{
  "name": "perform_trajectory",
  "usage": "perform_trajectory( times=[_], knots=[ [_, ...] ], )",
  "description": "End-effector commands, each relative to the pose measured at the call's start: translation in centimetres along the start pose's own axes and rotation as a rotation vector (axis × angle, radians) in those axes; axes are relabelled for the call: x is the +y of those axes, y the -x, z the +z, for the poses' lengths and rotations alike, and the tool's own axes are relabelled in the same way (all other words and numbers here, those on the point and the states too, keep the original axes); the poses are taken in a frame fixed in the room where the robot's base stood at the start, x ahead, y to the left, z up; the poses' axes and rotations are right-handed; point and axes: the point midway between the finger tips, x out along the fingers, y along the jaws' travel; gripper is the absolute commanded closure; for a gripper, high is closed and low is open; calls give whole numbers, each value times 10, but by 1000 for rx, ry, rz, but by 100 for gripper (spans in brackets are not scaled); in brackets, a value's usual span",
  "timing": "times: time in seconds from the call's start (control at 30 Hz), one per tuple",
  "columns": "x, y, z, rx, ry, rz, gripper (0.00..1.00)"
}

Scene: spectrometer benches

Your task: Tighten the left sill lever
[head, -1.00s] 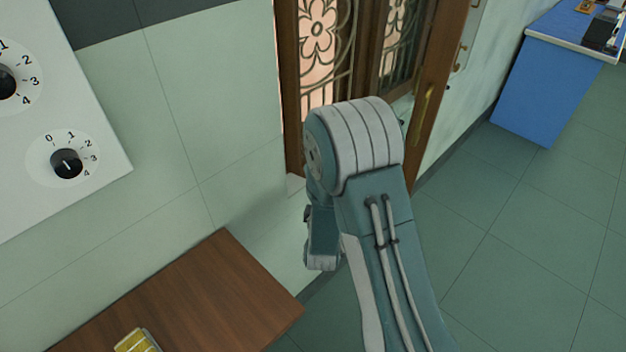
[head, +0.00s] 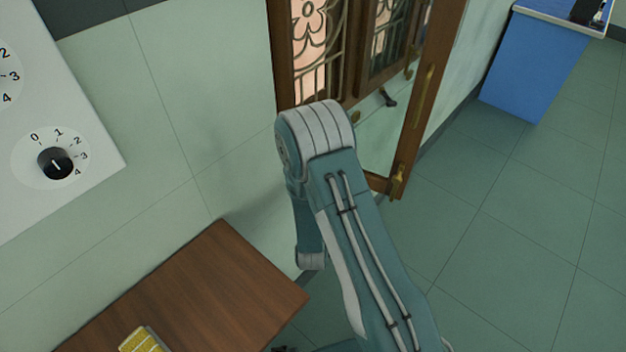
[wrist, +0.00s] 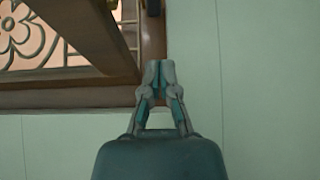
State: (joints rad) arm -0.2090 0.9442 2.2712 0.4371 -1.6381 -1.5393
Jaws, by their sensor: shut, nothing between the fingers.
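The window (head: 340,104) has a brown wooden frame and patterned metal bars, with a sash swung open. I cannot tell which is the left sill lever. In the wrist view my gripper (wrist: 159,68) is shut and empty, its tips overlapping the lower corner of the window frame (wrist: 75,97); contact cannot be told. In the head view my arm hides the gripper.
A brown wooden table (head: 200,290) with a yellow item (head: 143,340) stands at lower left. A white panel with dials (head: 60,130) is on the wall. The open sash (head: 425,110) juts out on the right. A blue bench (head: 535,65) is far right; the floor between is clear.

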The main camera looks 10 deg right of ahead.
Motion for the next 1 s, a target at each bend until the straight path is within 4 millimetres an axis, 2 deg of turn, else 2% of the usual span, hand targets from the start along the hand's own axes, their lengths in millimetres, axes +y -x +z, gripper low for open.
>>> perform_trajectory(
  times=[0.2, 0.43, 0.6, 1.0],
  knots=[
    [1, -42, 1, -3, -1, 3, 100],
    [0, -75, 1, -2, -1, 1, 100],
    [0, -85, 1, -1, 1, 0, 100],
    [0, -85, 1, -1, 0, 0, 100]
  ],
)
